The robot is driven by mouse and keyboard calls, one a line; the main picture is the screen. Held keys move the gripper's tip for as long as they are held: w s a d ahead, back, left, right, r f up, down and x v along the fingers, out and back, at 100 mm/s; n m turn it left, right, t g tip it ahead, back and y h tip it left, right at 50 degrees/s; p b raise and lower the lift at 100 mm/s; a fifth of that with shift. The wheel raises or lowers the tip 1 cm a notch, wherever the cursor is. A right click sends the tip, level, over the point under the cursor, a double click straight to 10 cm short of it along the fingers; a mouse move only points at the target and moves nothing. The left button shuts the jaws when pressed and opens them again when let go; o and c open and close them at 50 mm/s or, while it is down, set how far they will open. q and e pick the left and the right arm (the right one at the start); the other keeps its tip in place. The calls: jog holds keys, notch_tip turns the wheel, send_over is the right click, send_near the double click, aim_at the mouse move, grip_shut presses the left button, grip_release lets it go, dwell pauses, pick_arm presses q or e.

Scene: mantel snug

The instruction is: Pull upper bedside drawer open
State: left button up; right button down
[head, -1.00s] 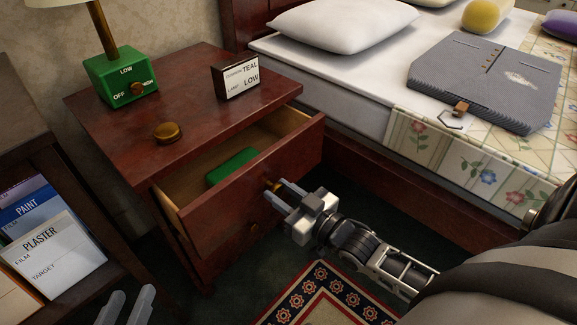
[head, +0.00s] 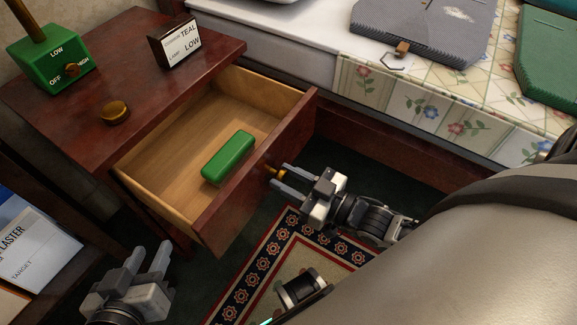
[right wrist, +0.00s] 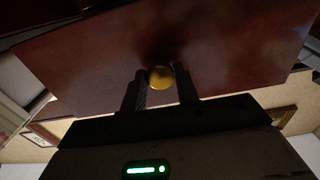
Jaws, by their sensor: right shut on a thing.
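The upper bedside drawer (head: 258,188) stands well open from the dark red bedside table (head: 70,118), its pale wooden inside in view. A green block-shaped thing (head: 229,157) lies in it near the front panel. My right gripper (head: 279,178) is shut on the brass knob (head: 270,170) of that drawer. The right wrist view shows the round knob (right wrist: 159,77) between the two fingers, with the drawer front (right wrist: 200,50) behind. My left gripper (head: 148,258) is at the lower left, fingers apart and empty, clear of the drawer.
On the table top are a green lamp base (head: 50,58), a small sign (head: 174,45) and a round brass piece (head: 114,112). A patterned rug (head: 250,265) lies on the floor.

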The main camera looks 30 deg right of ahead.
pick_arm(q)
jog(key=shift+f, duration=0.1)
pick_arm(e)
jog(key=c, duration=1.1)
grip_release()
jog(key=shift+o, duration=0.2)
jog(key=shift+s+d, duration=0.2)
jog(key=shift+s, duration=0.25)
pick_arm(q)
jog(key=shift+a+f+g+y+p, duration=0.3)
jog(key=shift+a+f+g+p, duration=0.25)
jog(key=shift+p, duration=0.85)
pick_arm(e)
jog(key=v, duration=1.5)
pick_arm(q)
jog(key=shift+s+d+f, duration=0.15)
jog(key=shift+s+d, duration=0.05)
pick_arm(e)
jog(key=shift+f, duration=0.1)
